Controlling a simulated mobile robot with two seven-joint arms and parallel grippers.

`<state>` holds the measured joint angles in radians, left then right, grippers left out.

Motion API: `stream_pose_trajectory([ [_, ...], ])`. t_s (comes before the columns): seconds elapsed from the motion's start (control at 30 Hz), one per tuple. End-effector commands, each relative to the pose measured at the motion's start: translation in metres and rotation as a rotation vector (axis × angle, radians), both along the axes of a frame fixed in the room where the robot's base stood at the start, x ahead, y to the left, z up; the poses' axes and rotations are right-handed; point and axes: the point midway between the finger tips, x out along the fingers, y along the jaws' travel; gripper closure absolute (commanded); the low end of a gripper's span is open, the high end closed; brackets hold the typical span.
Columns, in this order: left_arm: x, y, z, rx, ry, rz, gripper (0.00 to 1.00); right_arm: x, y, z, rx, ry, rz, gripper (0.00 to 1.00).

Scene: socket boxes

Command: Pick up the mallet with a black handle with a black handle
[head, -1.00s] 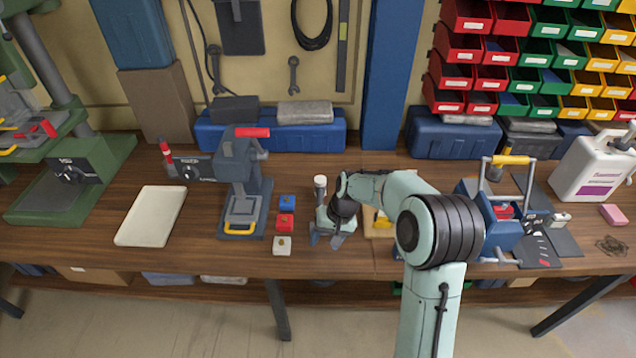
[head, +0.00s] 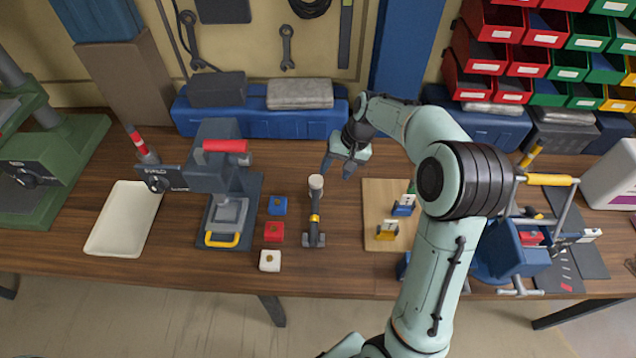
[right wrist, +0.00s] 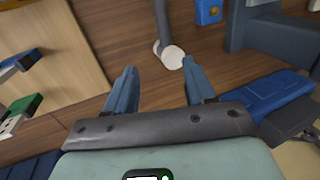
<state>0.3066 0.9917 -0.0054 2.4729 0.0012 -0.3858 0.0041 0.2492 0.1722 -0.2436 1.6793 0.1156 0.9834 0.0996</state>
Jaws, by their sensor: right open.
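The mallet (head: 315,218) lies on the wooden bench in the head view, with a pale round end at the back, a dark shaft with a yellow band and a dark crosspiece at the front. My right gripper (head: 337,168) is open and empty, behind and slightly right of the pale end. In the right wrist view, the pale end (right wrist: 172,57) shows just beyond and between the open fingertips (right wrist: 160,72), with part of the grey shaft above it. I cannot tell the height of the fingers over the bench. My left gripper is not in view.
Red, blue and white blocks (head: 273,232) sit left of the mallet. A wooden board (head: 376,205) with small blue and yellow pieces lies to its right. A dark press (head: 215,165) and a white tray (head: 122,220) stand further left. A blue box (head: 260,122) is behind.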

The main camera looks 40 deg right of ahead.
Motion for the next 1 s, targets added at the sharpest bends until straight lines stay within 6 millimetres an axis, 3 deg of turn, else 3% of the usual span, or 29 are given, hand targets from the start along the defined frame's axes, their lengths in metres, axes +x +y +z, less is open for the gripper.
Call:
stream_pose_trajectory([
  [0.17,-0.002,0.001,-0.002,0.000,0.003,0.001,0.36,0.003,0.005,-0.019,0.001,0.005,0.003,0.46],
  [0.4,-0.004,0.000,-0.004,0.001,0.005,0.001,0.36,0.012,0.016,-0.062,0.001,0.004,0.001,0.46],
  [0.73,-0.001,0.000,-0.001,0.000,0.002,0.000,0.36,0.020,0.026,-0.088,0.002,0.003,0.002,0.46],
  [1.0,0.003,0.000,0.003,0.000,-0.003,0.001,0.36,0.031,0.037,-0.121,0.001,0.001,0.001,0.46],
])
